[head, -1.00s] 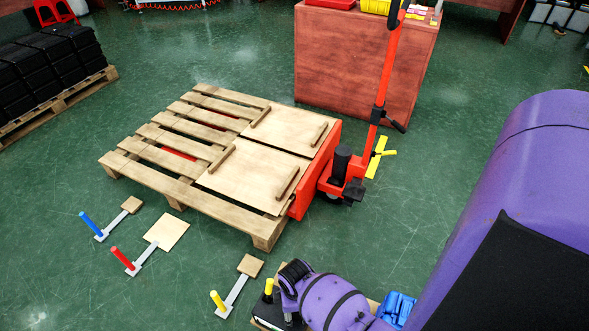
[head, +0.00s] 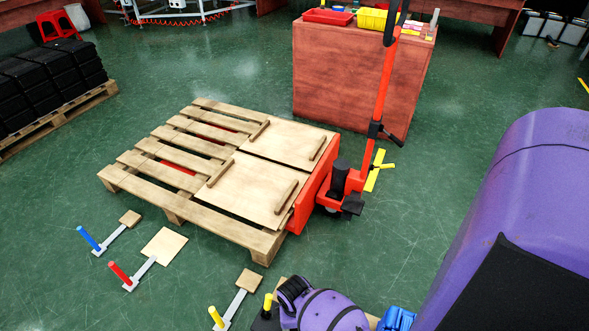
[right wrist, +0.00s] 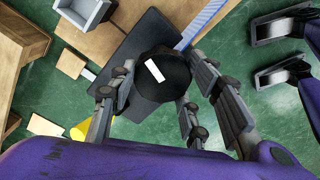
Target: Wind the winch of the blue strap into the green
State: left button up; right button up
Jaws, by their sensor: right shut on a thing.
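In the right wrist view, a black round winch knob (right wrist: 162,72) with a white mark sits on a dark plate (right wrist: 137,38). The fingers of my right gripper (right wrist: 150,107) are around the knob, shut on it. A blue and white striped strap (right wrist: 204,22) runs off the plate at the top. In the head view, my right gripper (head: 290,290) is at the bottom edge, its fingertips mostly hidden. A blue piece (head: 397,319) lies just right of it; I cannot tell whether it is the strap. No green mark shows on the winch. My left gripper is not seen.
A wooden pallet (head: 150,182) stands left of centre on a red pallet jack (head: 315,190). A red-brown cabinet (head: 355,80) is behind.

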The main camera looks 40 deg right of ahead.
jog(key=shift+w+d+r+m+p, duration=0.15)
jog(key=shift+m+p, duration=0.65)
jog(key=shift+m, duration=0.3)
jog(key=m+p, duration=0.1)
jog(key=m, duration=0.1)
jog(key=shift+m+p, duration=0.7)
jog(key=shift+m, duration=0.5)
jog(key=m+p, duration=0.1)
jog(key=m, duration=0.2)
jog(key=shift+d, duration=0.1)
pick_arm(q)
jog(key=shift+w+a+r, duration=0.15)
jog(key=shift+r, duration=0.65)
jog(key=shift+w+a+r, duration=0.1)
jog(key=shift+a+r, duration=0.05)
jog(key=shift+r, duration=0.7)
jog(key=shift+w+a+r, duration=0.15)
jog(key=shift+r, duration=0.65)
pick_arm(e)
jog(key=shift+m, duration=0.7)
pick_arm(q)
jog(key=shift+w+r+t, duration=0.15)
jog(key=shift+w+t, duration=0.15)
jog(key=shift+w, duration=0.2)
pick_arm(e)
jog(key=shift+s+d, duration=0.1)
jog(key=shift+s, duration=0.1)
